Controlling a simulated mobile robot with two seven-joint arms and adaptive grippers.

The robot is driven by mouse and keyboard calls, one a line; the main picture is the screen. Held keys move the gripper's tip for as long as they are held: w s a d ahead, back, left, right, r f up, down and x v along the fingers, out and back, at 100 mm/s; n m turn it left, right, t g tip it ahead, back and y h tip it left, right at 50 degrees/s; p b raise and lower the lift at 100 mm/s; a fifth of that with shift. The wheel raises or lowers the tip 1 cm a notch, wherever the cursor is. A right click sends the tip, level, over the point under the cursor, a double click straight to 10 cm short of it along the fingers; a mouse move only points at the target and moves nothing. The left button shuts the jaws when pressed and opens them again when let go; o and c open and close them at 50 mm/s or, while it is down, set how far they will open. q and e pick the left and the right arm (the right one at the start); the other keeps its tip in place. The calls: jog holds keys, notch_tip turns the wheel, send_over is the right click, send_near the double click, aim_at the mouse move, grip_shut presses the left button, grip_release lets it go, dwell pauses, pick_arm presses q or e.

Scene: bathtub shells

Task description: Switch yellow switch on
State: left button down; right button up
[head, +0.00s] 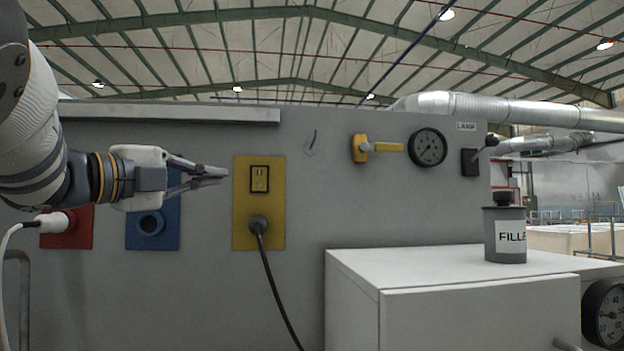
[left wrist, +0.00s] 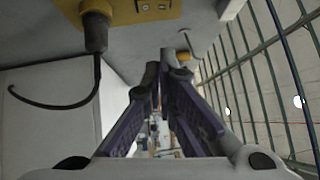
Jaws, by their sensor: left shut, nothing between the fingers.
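The yellow switch panel (head: 270,205) is on the grey wall in the middle of the head view. A small rocker switch (head: 260,179) sits in a dark frame on its upper half. A dark plug (head: 258,224) with a black cable is in its lower half. My left gripper (head: 226,174) is shut and empty, just left of the panel at about the switch's height. In the left wrist view the yellow panel (left wrist: 190,15) shows at the top, with the switch (left wrist: 152,5) near the edge and the plug (left wrist: 96,32) to its left. The right gripper is not in view.
A blue socket panel (head: 170,232) and a red panel (head: 80,228) with a white plug are to the left. A yellow-handled valve (head: 362,149), a gauge (head: 427,148) and a lever (head: 471,162) are right. A white cabinet (head: 440,270) bearing a canister (head: 504,230) juts out below.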

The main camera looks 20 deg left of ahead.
aim_at(255, 175)
pick_arm(q)
jog(key=x, duration=0.4)
jog(key=a+x, duration=0.1)
jog(key=x, duration=0.7)
jog(key=shift+w+a+r, duration=0.1)
jog(key=shift+w+a, duration=0.05)
jog(key=shift+w+a+r, duration=0.1)
jog(key=shift+w+a, duration=0.2)
jog(key=shift+w, duration=0.2)
